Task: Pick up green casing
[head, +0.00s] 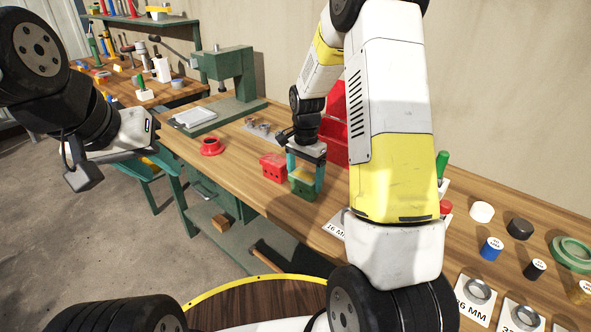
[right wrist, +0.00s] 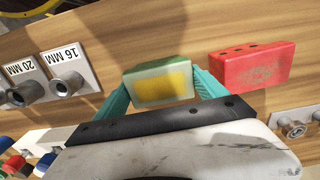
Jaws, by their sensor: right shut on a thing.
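The green casing (head: 302,188) is a small block held between the teal fingers of my right gripper (head: 305,178), over the front part of the workbench. In the right wrist view the green casing (right wrist: 163,83) shows a yellow face with a pale green rim. The fingers of my right gripper (right wrist: 162,92) are shut on its two sides. I cannot tell whether it touches the bench. My left gripper (head: 140,148) is at the left, away from the bench objects, and its fingers are not clear.
A red casing (head: 273,167) stands close beside the green one. Labelled holders (right wrist: 70,80) and several caps and punches lie at the right.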

